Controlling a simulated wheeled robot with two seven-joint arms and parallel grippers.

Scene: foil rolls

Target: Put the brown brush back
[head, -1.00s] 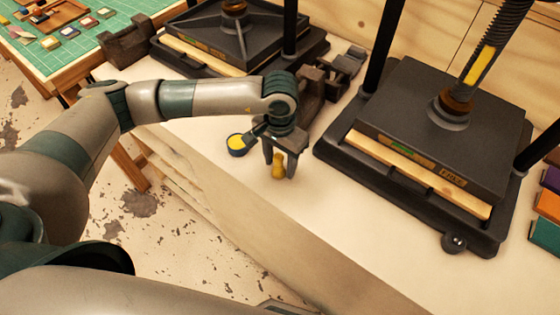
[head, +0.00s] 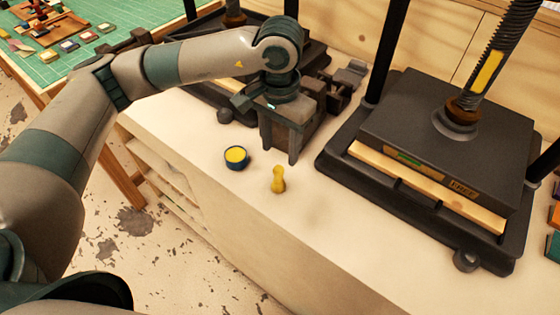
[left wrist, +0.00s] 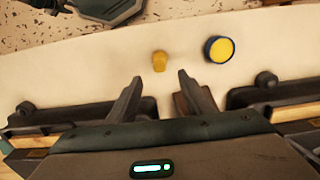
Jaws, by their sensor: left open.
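A small mustard-brown, waisted piece (head: 278,180) stands on the pale bench; it looks like the brush, but I cannot make out bristles. It also shows in the left wrist view (left wrist: 159,61), just beyond the gap between the fingers. My left gripper (head: 280,153) is open and empty, behind the brush and apart from it. Its two fingers show in the left wrist view (left wrist: 160,78). My right gripper is not in view.
A round blue tin with yellow contents (head: 236,157) stands left of the brush. A black press (head: 440,140) stands at right, and another (head: 190,85) is partly hidden behind my arm. A green mat (head: 80,60) lies at far left. The bench front is clear.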

